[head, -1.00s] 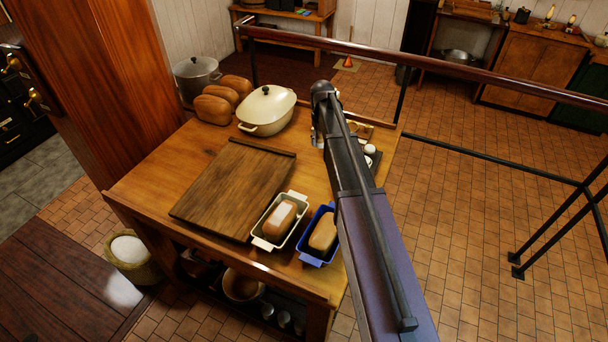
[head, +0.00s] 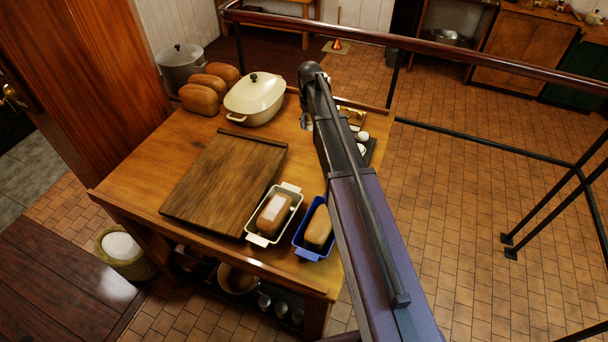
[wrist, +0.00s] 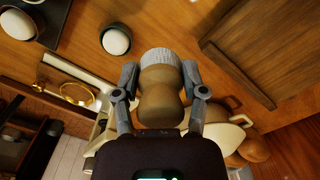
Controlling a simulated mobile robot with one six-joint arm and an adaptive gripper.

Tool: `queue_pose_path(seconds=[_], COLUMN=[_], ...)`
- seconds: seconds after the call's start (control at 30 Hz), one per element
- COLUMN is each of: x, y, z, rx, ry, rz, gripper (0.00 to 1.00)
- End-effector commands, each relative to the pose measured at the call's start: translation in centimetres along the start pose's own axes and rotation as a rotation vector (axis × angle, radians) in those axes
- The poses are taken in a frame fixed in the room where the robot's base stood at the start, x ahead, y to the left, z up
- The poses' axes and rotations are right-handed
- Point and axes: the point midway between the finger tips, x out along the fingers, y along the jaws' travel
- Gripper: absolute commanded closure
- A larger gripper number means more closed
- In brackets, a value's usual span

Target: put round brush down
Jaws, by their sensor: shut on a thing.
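The round brush (wrist: 160,88) shows in the wrist view, with a rounded wooden handle and a pale bristle end. My gripper (wrist: 160,82) is shut on it, one finger on each side of the handle. The bristle end points to the top of the wrist view, over the wooden table (wrist: 170,22). I cannot tell whether the bristles touch the table. In the head view my arm hides the brush; only a bit of my gripper (head: 306,122) shows beside the arm's far end, above the table (head: 300,165).
A cutting board (head: 222,180), a cream lidded casserole (head: 254,100), and loaf tins in cream (head: 284,226) and blue (head: 300,243) stand on the table. A dark tray (wrist: 75,22) holds pale round things.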

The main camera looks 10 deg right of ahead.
Motion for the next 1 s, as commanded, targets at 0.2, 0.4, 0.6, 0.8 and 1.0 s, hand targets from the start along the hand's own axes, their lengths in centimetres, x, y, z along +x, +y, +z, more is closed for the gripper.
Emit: queue_pose_path(seconds=[0.2,0.4,0.6,0.8,1.0], x=[1.1,2.5,3.7,4.4,4.4], y=[-0.9,-2.2,-3.5,-4.2,-4.4], z=[1.7,4.1,6.5,7.8,8.0], rx=[-0.024,-0.063,-0.104,-0.128,-0.135], ry=[0.000,0.000,-0.001,-0.001,-0.001], rz=[0.001,0.003,0.005,0.006,0.007], gripper=[1.00,1.00,1.00,1.00,1.00])
